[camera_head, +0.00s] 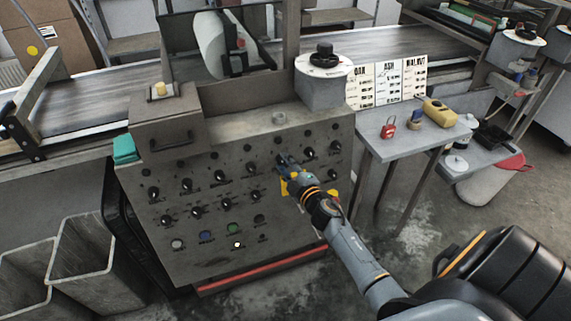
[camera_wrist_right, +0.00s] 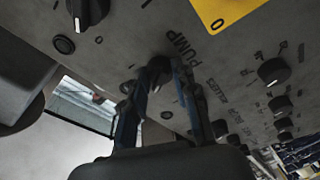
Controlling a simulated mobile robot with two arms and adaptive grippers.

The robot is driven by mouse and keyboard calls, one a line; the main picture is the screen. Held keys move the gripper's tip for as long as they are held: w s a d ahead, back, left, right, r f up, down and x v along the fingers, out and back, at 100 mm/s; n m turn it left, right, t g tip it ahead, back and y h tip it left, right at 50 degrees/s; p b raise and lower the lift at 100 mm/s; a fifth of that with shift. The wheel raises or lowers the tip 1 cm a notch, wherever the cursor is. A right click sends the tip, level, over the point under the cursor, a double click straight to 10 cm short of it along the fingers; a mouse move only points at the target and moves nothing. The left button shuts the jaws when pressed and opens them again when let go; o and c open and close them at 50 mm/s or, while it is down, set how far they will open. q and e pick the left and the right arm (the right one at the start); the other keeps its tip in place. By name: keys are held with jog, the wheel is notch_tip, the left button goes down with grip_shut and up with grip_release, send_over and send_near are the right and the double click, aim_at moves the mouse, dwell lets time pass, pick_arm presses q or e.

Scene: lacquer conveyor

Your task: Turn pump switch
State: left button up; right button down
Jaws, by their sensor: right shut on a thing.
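The grey control panel (camera_head: 150,255) stands in front of me with rows of black knobs. My right gripper (camera_head: 284,163) is at the upper right part of this panel. In the right wrist view the gripper (camera_wrist_right: 160,80) has its two fingers on either side of a dark round knob (camera_wrist_right: 158,68), the pump switch, beside the printed word PUMP. The fingers are shut on it. In the head view the gripper hides this knob. Which way the switch is turned cannot be seen. My left gripper is not in view.
Other knobs, such as the large black knob (camera_wrist_right: 88,10), sit close around the gripper. A yellow plate (camera_wrist_right: 225,10) marked 0 is beside the switch. A side table (camera_head: 400,148) holds a red padlock (camera_head: 388,129) and a yellow object (camera_head: 439,112). A conveyor (camera_head: 80,103) runs behind the panel.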

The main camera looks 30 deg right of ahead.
jog(key=shift+n, duration=0.4)
jog(key=c, duration=1)
grip_release()
jog(key=shift+c, duration=0.2)
jog(key=s+a, duration=0.1)
jog(key=s, duration=1.1)
jog(key=shift+r, duration=0.4)
jog(key=shift+w, duration=0.1)
